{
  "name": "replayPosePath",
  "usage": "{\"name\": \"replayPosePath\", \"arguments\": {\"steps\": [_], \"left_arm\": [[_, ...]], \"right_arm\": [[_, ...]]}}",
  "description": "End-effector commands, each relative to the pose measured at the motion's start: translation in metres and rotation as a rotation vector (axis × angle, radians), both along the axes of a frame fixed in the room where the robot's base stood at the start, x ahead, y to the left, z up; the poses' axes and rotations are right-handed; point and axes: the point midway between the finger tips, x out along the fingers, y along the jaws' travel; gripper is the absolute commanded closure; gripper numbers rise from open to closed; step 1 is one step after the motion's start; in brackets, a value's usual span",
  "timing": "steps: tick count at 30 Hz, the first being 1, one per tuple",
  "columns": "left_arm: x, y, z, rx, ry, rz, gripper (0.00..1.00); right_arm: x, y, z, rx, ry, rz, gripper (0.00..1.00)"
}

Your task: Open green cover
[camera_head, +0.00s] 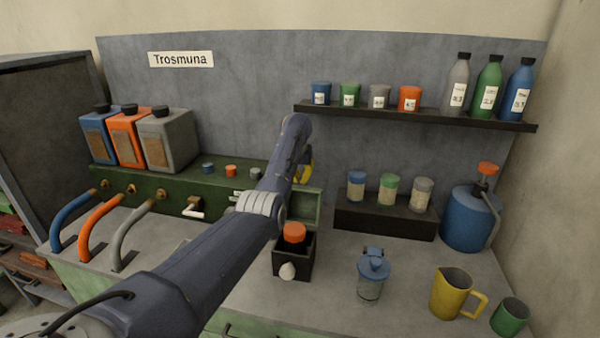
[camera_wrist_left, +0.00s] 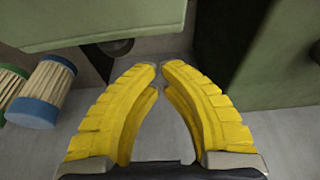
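A green console (camera_head: 170,192) runs along the back of the bench. At its right end a lighter green, framed cover-like part (camera_head: 309,207) shows beside my arm, which hides much of it. I cannot tell whether it is open. My left gripper (camera_head: 305,172) is just behind and above this part, mostly hidden by my arm. In the left wrist view its yellow fingers (camera_wrist_left: 160,68) come together at the tips with nothing visible between them. There a green panel (camera_wrist_left: 90,18) lies beyond the tips on the upper left and a green block (camera_wrist_left: 270,65) stands on the right. My right gripper is not in view.
A black box with an orange-capped item (camera_head: 294,232) stands below my arm. A dark stand (camera_head: 385,218) with jars is to the right, and a lidded glass jar (camera_head: 371,285) stands in front. A yellow jug (camera_head: 452,293) and green cup (camera_head: 509,316) are at the right.

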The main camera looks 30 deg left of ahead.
Motion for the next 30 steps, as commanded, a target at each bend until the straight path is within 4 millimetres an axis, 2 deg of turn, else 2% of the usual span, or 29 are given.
{"name": "replayPosePath", "arguments": {"steps": [18,30], "left_arm": [[-0.028,-0.011,0.012,-0.002,-0.001,-0.001,1.00],[-0.035,-0.013,0.015,0.000,0.000,0.000,1.00]], "right_arm": [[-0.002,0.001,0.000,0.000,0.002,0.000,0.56],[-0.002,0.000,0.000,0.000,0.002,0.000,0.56]]}}
